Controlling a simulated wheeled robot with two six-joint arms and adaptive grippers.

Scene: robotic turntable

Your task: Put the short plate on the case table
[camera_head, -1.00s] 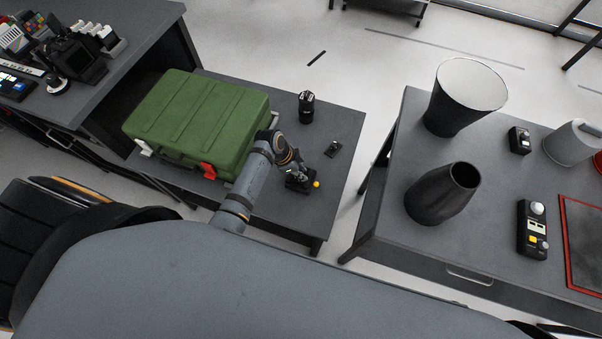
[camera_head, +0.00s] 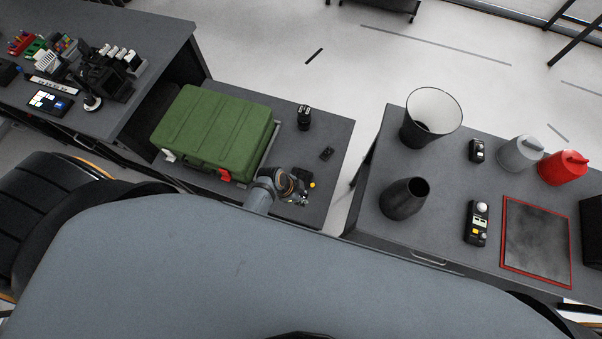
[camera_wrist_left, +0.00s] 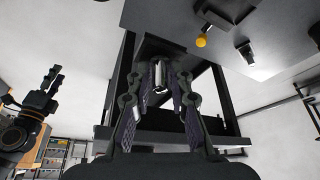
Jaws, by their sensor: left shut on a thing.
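The case table (camera_head: 335,150) is the dark table carrying the green case (camera_head: 215,135), left of centre in the head view. My left gripper (camera_head: 303,199) is over its near right part, beside a small black device with a yellow knob (camera_head: 312,185). In the left wrist view, my left gripper (camera_wrist_left: 160,80) is shut on a small pale-ended thing (camera_wrist_left: 160,74). Too little of it shows to tell whether it is the short plate. My right gripper (camera_wrist_left: 48,88) shows at the left of the left wrist view; I cannot tell its opening.
The table on the right (camera_head: 450,200) carries two vases, canisters, a handheld device and a red-framed panel (camera_head: 535,240). A gap separates the tables.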

